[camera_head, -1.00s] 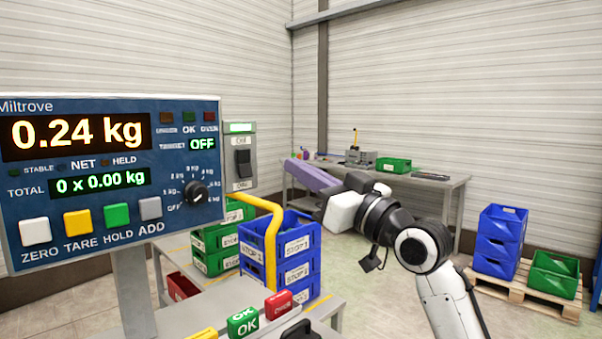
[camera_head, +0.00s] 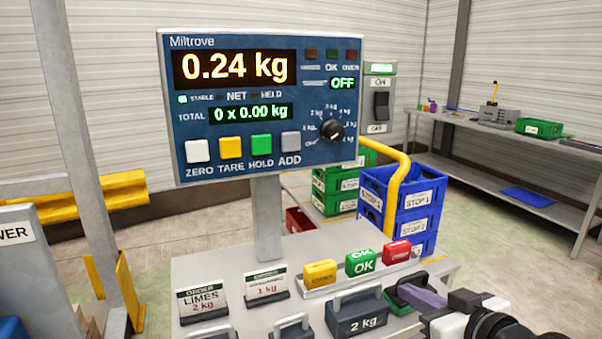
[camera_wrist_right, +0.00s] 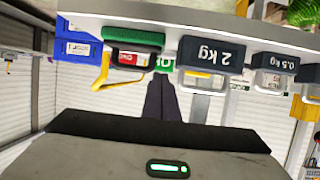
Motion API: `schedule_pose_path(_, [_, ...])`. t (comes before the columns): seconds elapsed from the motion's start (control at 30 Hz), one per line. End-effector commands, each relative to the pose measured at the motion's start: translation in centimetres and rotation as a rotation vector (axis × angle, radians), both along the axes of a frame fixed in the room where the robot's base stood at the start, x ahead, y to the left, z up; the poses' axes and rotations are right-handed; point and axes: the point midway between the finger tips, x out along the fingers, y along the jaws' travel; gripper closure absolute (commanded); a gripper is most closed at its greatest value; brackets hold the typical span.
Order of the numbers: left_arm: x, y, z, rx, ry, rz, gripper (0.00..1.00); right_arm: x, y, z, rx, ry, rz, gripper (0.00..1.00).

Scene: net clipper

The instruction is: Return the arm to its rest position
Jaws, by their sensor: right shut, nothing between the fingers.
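My right gripper (camera_head: 404,290) is at the lower right of the head view, its purple fingers pointing left over the bench. Its fingers are together with nothing between them, and they also show at the middle of the right wrist view (camera_wrist_right: 161,82). The 2 kg weight (camera_head: 357,314) stands just left of the gripper. My left gripper is not in view.
The scale display (camera_head: 262,105) reads 0.24 kg on a post above the bench (camera_head: 215,262). Yellow, green and red blocks (camera_head: 362,262) and two order cards line the bench. Blue STOP 1 crates (camera_head: 415,200) and a yellow rail (camera_head: 397,190) stand behind. Open floor lies to the right.

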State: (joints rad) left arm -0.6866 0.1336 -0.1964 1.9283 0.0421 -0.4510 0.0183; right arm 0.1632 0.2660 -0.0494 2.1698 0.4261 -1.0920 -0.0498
Motion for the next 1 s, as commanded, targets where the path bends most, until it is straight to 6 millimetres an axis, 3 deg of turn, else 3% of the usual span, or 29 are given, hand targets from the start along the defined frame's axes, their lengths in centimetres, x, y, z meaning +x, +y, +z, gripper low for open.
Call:
schedule_pose_path(0.03, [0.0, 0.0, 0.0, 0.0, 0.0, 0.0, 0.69, -2.0, 0.2, -3.1, -0.018, 0.074, -0.006, 1.0])
schedule_pose_path(0.1, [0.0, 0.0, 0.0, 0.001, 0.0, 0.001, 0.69, -4.7, 0.3, -6.7, -0.048, 0.171, -0.019, 1.0])
schedule_pose_path(0.17, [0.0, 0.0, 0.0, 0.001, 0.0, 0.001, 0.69, -7.3, 0.2, -9.7, -0.072, 0.254, -0.031, 1.0])
schedule_pose_path(0.3, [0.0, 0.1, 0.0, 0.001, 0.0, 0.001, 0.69, -14.3, -0.1, -15.7, -0.129, 0.456, -0.064, 1.0])
schedule_pose_path(0.5, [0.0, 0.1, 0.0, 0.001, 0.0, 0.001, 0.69, -22.8, -1.0, -20.2, -0.191, 0.674, -0.107, 1.0])
schedule_pose_path(0.73, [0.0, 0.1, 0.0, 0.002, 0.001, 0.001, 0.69, -31.3, -1.9, -22.7, -0.246, 0.882, -0.154, 1.0])
schedule_pose_path(0.8, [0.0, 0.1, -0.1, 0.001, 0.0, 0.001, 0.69, -29.6, -1.4, -24.0, -0.23, 0.83, -0.143, 1.0])
schedule_pose_path(1.0, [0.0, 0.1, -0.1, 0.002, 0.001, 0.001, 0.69, -27.5, 0.2, -27.3, -0.183, 0.723, -0.119, 1.0])
